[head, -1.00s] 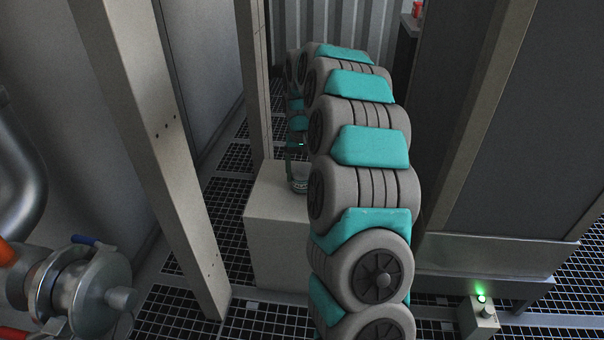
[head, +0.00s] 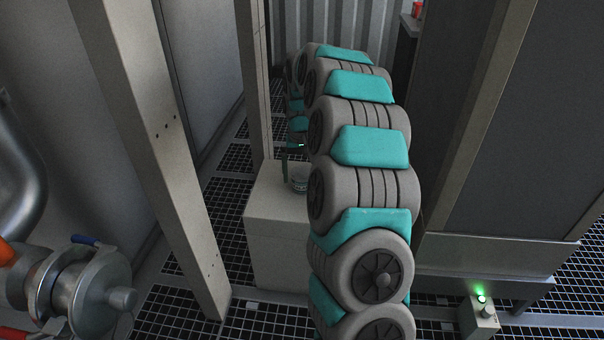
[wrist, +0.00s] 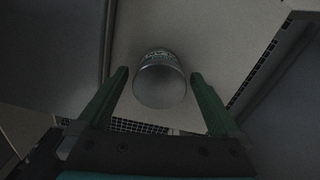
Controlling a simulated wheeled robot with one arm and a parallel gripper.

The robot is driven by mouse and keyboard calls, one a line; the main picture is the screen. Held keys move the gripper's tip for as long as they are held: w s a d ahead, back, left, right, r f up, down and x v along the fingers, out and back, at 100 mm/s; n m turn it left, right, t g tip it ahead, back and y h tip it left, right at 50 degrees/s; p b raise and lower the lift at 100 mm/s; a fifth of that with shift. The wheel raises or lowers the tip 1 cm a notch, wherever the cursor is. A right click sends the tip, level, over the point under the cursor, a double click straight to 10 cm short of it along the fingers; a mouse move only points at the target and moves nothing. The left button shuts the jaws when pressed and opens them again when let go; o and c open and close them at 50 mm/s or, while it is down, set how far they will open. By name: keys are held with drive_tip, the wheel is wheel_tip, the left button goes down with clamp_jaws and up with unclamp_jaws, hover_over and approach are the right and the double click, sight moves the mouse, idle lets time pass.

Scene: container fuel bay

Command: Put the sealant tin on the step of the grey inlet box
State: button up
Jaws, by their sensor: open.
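The sealant tin (wrist: 160,82) is a small metallic cylinder with a green and white label. In the wrist view it lies between the two fingers of my gripper (wrist: 160,78), with a gap showing on each side. The gripper is open. In the head view the tin (head: 299,180) is on the top of a pale grey block (head: 280,245), partly hidden by my arm. A green finger of my gripper shows just left of the tin there. I cannot tell whether this block is the inlet box or its step.
A slanted pale post (head: 160,150) stands left of the block, and another upright post (head: 255,80) rises behind it. A large dark cabinet (head: 530,130) fills the right. A metal valve (head: 85,280) is at the lower left. Grating covers the floor.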

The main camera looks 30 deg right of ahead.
sight(302, 172)
wheel_tip(302, 172, up, 11)
drive_tip(key=s+a+r+n, duration=0.2)
drive_tip(key=s+a+r, duration=0.1)
drive_tip(key=s+a, duration=0.5)
drive_tip(key=s+a+f+n, duration=0.1)
drive_tip(key=s+a+f, duration=0.1)
drive_tip(key=s, duration=0.9)
drive_tip(key=s+a+f+g, duration=0.1)
drive_tip(key=s+a, duration=0.3)
drive_tip(key=s, duration=0.7)
drive_tip(key=s+a+f+n, duration=0.1)
drive_tip(key=s+a+f, duration=0.2)
drive_tip(key=s, duration=0.8)
drive_tip(key=shift+a+f+n+g+p, duration=0.2)
drive_tip(key=shift+a+n+g+p, duration=0.1)
drive_tip(key=shift+g+p, duration=0.15)
drive_tip(key=shift+w, duration=0.1)
